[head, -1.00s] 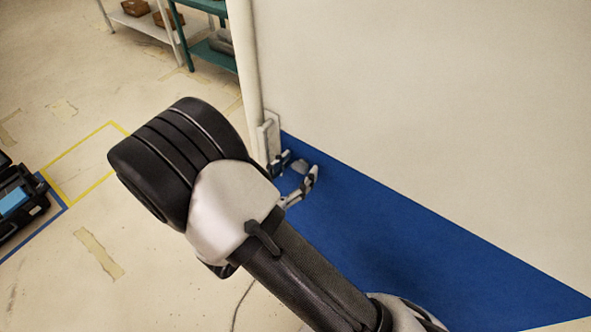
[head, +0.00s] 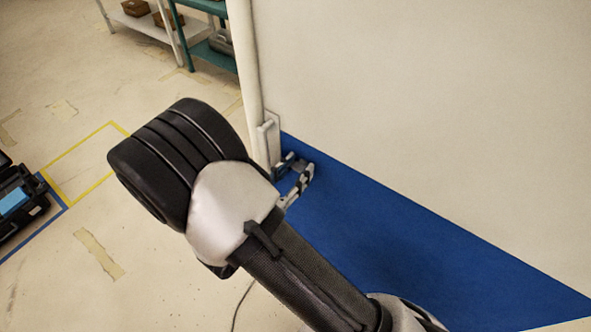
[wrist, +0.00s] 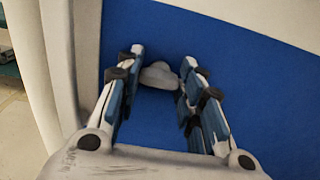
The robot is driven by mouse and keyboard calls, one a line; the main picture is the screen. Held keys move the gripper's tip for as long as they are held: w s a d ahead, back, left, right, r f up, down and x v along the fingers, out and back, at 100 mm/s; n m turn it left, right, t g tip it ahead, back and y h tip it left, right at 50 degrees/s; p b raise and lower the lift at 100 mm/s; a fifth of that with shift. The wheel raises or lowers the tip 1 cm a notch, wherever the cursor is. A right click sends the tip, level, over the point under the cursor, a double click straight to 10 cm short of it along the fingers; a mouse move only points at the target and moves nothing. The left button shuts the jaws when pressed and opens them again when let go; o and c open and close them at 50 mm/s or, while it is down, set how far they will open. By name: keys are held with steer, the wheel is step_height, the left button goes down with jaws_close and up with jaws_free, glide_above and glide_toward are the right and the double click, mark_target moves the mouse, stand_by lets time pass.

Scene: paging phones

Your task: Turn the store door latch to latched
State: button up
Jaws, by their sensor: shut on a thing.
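The store door (head: 420,110) is off-white with a blue lower band (head: 400,235). Its latch knob (wrist: 160,75) is a small light grey piece on the blue band, near the door's left edge. In the wrist view the knob lies between the fingers of my gripper (wrist: 162,62). The fingers are closed in on it from both sides. In the head view my gripper (head: 298,168) is at the door's lower left, and its fingers largely hide the knob. I cannot tell from these views which way the latch is turned.
A pale handle on a plate (head: 271,138) stands just above left of my gripper, beside a white post (head: 246,60). Shelves (head: 205,45) are at the back. A black case (head: 22,200) lies far left. The floor between is mostly clear.

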steer(key=shift+r+p, duration=0.1)
steer(key=shift+p, duration=0.2)
steer(key=n+p, duration=0.3)
steer(key=n, duration=0.1)
steer(key=n+p, duration=0.2)
steer(key=n, duration=0.2)
steer(key=shift+w+a+n+p, duration=0.1)
steer(key=shift+n+p, duration=0.2)
steer(key=shift+n, duration=0.1)
steer(key=n+p, duration=0.2)
steer(key=n, duration=0.2)
steer(key=shift+f+n+p, duration=0.15)
steer(key=shift+n+p, duration=0.2)
steer(key=shift+n, duration=0.9)
steer(key=shift+f+n+p, duration=0.1)
steer(key=shift+n+p, duration=0.25)
steer(key=shift+n, duration=0.9)
steer(key=o, duration=1.1)
steer(key=shift+c, duration=0.2)
